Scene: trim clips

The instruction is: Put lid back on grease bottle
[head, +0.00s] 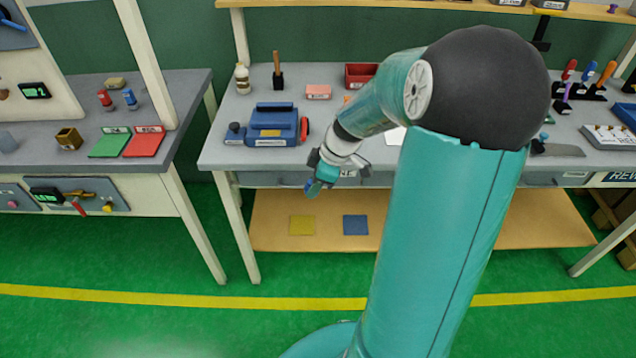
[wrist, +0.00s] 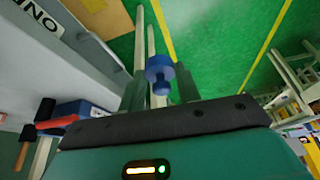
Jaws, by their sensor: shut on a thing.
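My gripper (head: 319,181) hangs in front of the workbench's front edge, over the floor side. In the wrist view its two fingers (wrist: 159,90) are shut on a small blue knobbed part (wrist: 158,70), with a wide round end and a narrower end. The same blue part shows as a small patch at the gripper's tip in the head view (head: 310,186). I cannot tell for certain that it is the lid. A cream bottle (head: 242,79) stands upright at the back left of the bench, apart from my gripper. Its top is too small to make out.
The grey workbench (head: 215,156) holds a blue machine (head: 277,125) with a small dark pot (head: 235,133) beside it. A wooden-handled tool (head: 277,68), a pink block (head: 318,92) and a red bin (head: 360,75) stand behind. A lower shelf (head: 270,240) runs below the bench.

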